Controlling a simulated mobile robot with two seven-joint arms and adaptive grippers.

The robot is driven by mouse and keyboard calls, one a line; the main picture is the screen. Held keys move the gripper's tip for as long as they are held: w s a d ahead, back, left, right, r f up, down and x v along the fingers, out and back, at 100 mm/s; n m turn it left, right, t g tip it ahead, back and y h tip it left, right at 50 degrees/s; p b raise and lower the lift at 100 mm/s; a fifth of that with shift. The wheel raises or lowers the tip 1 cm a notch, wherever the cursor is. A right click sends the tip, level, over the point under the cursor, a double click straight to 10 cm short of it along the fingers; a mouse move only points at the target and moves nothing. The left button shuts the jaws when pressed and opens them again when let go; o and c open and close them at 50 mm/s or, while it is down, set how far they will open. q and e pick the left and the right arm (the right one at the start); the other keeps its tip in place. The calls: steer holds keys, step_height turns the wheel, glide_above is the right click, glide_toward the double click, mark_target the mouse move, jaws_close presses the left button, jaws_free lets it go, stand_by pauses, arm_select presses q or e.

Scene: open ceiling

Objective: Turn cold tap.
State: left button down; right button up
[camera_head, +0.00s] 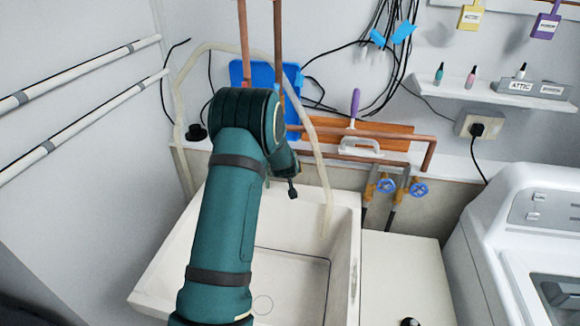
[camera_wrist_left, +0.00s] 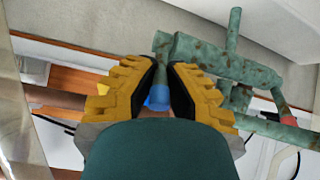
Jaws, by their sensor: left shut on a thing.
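In the left wrist view, my left gripper (camera_wrist_left: 168,80) has its yellow, black-padded fingers closed around a part of a weathered green tap fitting (camera_wrist_left: 210,52). A blue piece (camera_wrist_left: 157,97), which looks like the cold marking, shows between the fingers. A red-marked end (camera_wrist_left: 283,106) of the fitting lies to the right, apart from the fingers. In the head view my green left arm reaches over the white sink (camera_head: 345,235) to its back edge and hides most of the gripper and tap. How far the handle is turned cannot be told. My right gripper is not in view.
Two blue valve wheels (camera_head: 386,185) (camera_head: 419,189) sit on pipes right of the sink. A pale hose (camera_head: 318,160) hangs into the sink. A white machine (camera_head: 520,240) stands at the right. Copper pipes (camera_head: 360,134) and a blue board (camera_head: 293,75) are behind the arm.

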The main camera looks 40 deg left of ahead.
arm_select(q)
steer(key=shift+w+a+r, duration=0.1)
steer(key=shift+w+r, duration=0.05)
steer(key=shift+r, duration=0.1)
steer(key=c, duration=1)
jaws_free()
steer(key=shift+f, duration=0.2)
steer(key=v, duration=1.2)
